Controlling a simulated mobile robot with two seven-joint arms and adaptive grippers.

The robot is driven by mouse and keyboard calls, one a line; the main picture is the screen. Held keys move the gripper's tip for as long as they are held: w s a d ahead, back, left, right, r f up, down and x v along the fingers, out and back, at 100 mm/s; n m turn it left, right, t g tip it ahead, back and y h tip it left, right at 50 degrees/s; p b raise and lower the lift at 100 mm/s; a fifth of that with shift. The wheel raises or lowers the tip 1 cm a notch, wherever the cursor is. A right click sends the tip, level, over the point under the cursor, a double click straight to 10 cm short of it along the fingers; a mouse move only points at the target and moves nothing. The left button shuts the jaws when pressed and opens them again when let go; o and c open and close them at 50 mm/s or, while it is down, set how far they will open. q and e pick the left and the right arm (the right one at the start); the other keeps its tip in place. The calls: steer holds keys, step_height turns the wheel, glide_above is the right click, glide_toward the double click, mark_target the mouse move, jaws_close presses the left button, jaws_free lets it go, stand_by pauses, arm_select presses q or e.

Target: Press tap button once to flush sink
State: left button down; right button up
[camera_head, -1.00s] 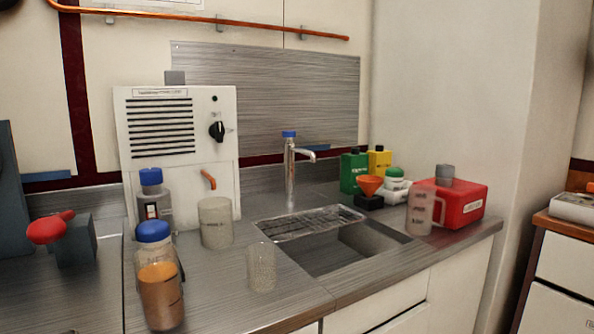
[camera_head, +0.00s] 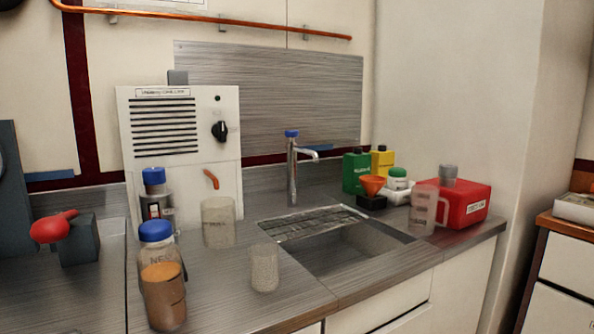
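The tap (camera_head: 292,172) stands upright behind the sink, with its spout pointing right. A blue button (camera_head: 291,134) caps its top. The sink (camera_head: 350,247) is a grey basin set in the counter, with a ribbed drain rack (camera_head: 310,223) along its back left. I see no water running from the spout. Neither of my grippers is in view.
The sink front is clear.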

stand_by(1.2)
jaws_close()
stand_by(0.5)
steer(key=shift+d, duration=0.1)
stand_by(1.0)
